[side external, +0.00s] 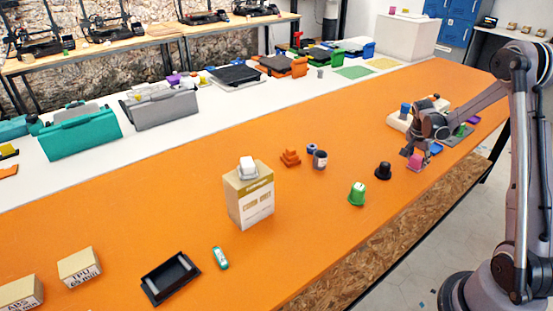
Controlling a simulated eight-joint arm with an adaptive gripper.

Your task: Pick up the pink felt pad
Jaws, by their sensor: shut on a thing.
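The pink felt pad (416,162) is at the right part of the orange table, near its front edge. My gripper (412,157) points down over it, and its fingers are shut on the pad. The pad is small in this view, and the fingers cover part of it. I cannot tell whether it touches the table.
A blue piece (436,148) lies just right of my gripper. A black knob-like thing (383,170), a green container (357,194) and a dark jar (320,159) stand to the left. A cardboard box (249,200) stands further left. Clear orange table (300,245) lies between.

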